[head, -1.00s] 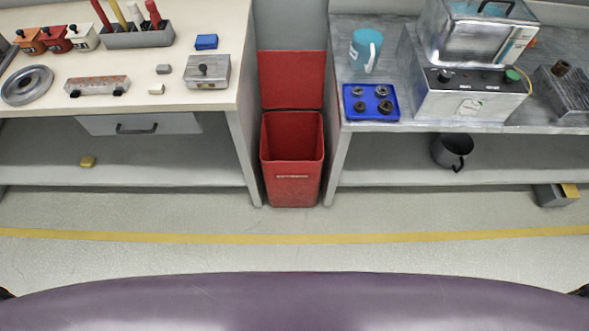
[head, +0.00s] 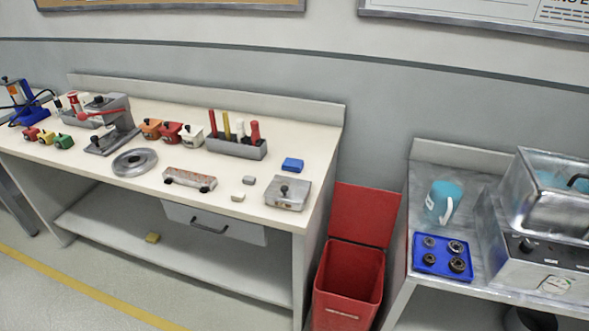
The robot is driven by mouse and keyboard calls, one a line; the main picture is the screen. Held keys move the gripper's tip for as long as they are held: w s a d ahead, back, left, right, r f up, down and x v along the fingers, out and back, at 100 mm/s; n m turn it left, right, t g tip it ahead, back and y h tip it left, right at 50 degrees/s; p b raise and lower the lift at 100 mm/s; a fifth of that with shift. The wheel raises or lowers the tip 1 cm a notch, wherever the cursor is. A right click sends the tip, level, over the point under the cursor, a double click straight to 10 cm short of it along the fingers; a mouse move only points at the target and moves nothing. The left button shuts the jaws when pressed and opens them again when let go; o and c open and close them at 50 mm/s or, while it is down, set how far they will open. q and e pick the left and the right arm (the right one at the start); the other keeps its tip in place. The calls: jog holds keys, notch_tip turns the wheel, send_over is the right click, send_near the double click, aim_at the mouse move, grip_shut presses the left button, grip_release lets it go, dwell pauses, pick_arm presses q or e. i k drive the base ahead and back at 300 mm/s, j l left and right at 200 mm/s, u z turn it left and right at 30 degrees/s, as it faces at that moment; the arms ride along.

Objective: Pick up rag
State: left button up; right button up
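No thing in the head view is clearly a rag. A small blue block-like item (head: 292,165) lies on the left workbench (head: 250,205) near its right end; I cannot tell whether it is folded cloth. Neither of my grippers is in view.
A red bin (head: 347,285) with its lid up stands between the benches. A metal block (head: 287,192) and pen holder (head: 236,147) stand near the blue item.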

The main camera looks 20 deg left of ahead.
aim_at(293, 164)
jog(key=u, duration=1.5)
jog(key=i+z, duration=0.55)
jog(key=k, duration=0.1)
